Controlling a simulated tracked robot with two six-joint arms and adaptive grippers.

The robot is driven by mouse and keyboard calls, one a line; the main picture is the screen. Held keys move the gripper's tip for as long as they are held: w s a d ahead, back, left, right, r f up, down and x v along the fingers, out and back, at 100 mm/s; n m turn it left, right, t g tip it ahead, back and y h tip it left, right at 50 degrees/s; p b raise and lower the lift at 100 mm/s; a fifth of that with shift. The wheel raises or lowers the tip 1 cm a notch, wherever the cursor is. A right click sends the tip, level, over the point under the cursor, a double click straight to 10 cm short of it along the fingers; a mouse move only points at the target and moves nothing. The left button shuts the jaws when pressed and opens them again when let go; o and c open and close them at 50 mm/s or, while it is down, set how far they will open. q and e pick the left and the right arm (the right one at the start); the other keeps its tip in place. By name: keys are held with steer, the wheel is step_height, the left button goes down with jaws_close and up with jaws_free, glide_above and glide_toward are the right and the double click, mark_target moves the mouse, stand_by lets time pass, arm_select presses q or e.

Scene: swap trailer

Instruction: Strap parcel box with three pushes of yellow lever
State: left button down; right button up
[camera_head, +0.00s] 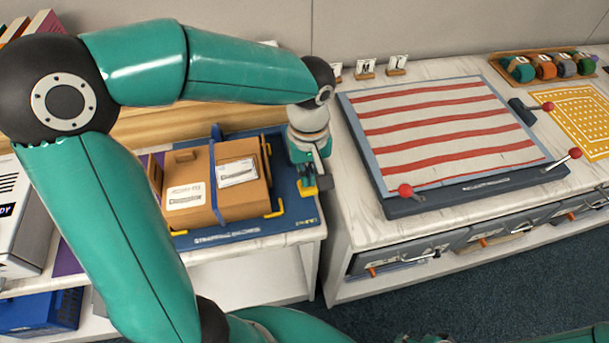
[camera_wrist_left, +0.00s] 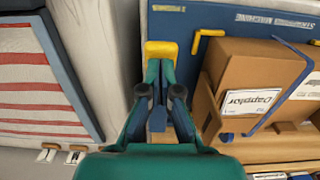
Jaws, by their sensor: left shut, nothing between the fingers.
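The cardboard parcel box (camera_head: 212,183) sits on the blue strapping machine (camera_head: 244,230), with a blue strap around its middle and labels on top. It also shows at the right of the left wrist view (camera_wrist_left: 257,75). The yellow lever (camera_head: 308,191) is at the machine's right side; its yellow end (camera_wrist_left: 161,49) shows in the left wrist view. My left gripper (camera_wrist_left: 160,66) is shut and empty, with its fingertips at the yellow end, seemingly touching it. In the head view the left gripper (camera_head: 312,178) points down over the lever. My right gripper is not in view.
To the right, a counter carries a red-and-white striped board (camera_head: 445,130) with red-knobbed levers. A wooden tray of coloured rolls (camera_head: 545,67) stands at the back right. Drawers (camera_head: 405,256) are under the counter. A gap separates the two counters.

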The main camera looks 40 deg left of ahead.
arm_select(q)
steer(key=shift+f+b, duration=1.8)
steer(key=shift+f, duration=0.45)
steer(key=shift+r, duration=0.25)
steer(key=shift+r+p, duration=3.6)
steer(key=shift+r, duration=0.75)
